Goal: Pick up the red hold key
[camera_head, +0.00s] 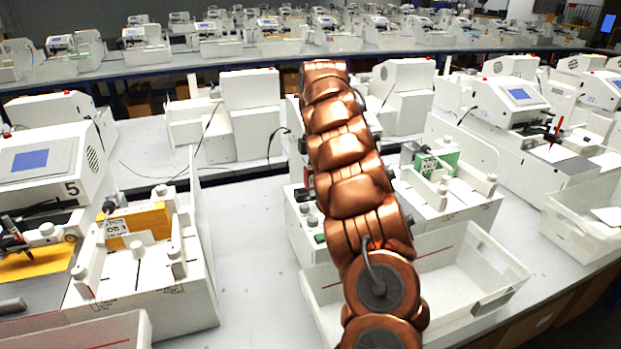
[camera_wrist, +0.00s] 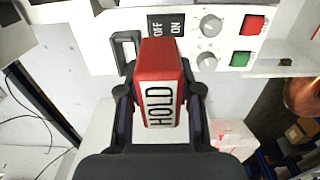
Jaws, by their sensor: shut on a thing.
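The red hold key (camera_wrist: 160,62) is in the wrist view, a red block with a white label reading HOLD. My gripper (camera_wrist: 160,105) is shut on it, with one dark finger on each side of the label. The key's far end is close to a white control panel (camera_wrist: 272,35); I cannot tell whether it touches the panel.
The panel has an OFF/ON marking (camera_wrist: 167,25), two grey knobs (camera_wrist: 210,25), a red button (camera_wrist: 254,24) and a green button (camera_wrist: 241,59). A black bracket (camera_wrist: 125,47) is left of the key. A white bin (camera_head: 470,262) stands right of my arm. Clear table (camera_head: 255,235) lies to its left.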

